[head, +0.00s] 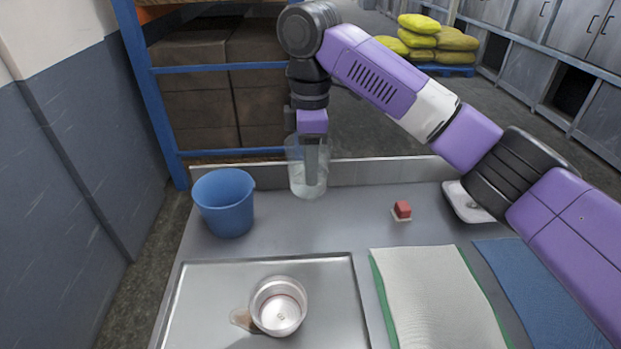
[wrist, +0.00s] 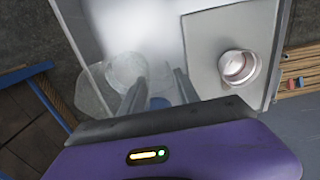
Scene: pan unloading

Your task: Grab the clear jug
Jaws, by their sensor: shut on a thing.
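The clear jug (head: 297,172) is at the back of the grey counter in the head view, in front of the low raised back edge. It is see-through and looks upright. My gripper (head: 313,175) points down at it and is shut on it; a dark finger shows against or through its clear wall. In the wrist view the clear jug (wrist: 92,95) is at the left, by the fingers of my gripper (wrist: 158,88). Whether its base touches the counter is hard to tell.
A blue bucket (head: 225,205) stands left of the jug. A metal tray (head: 335,285) in front holds a pale round pot (head: 279,306).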

